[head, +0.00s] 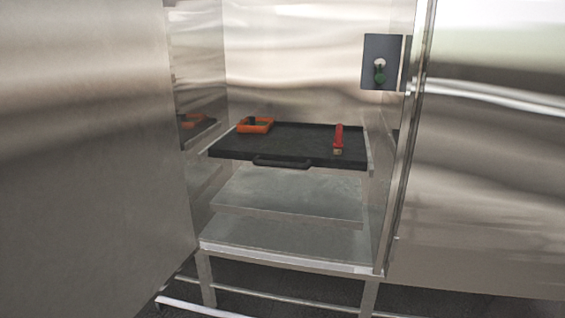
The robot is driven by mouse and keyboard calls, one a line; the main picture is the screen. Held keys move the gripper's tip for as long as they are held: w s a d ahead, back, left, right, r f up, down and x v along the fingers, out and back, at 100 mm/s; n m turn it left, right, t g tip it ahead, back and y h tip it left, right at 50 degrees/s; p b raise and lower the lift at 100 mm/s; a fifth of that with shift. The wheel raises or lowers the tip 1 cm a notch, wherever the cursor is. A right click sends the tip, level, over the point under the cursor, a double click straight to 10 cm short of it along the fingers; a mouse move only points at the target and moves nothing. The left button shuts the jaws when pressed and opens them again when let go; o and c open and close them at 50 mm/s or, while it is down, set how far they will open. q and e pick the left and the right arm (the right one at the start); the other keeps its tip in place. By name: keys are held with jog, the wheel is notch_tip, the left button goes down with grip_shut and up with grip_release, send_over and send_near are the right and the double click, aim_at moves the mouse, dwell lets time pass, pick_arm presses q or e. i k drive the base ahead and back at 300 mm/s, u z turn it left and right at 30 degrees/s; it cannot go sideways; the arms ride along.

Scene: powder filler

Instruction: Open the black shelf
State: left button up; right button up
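The black shelf (300,140) is a flat dark tray in the upper part of an open steel cabinet. Its black handle (282,162) sits on its front edge, near the middle. An orange open box (255,125) rests on the shelf at the back left. A red upright tool (339,138) stands on it toward the right. I cannot tell how far the shelf is pulled out. Neither of my grippers shows in the head view.
Grey shelves (290,193) lie below the black one. A large steel panel (90,150) fills the left, and another steel surface (490,170) fills the right. A dark plate with a green knob (380,75) is at the upper right. Space in front of the handle looks clear.

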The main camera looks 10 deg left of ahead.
aim_at(288, 145)
jog(key=u, duration=0.45)
jog(key=i, duration=0.6)
jog(key=u, duration=0.65)
jog(key=i, duration=1)
jog(key=z, duration=0.2)
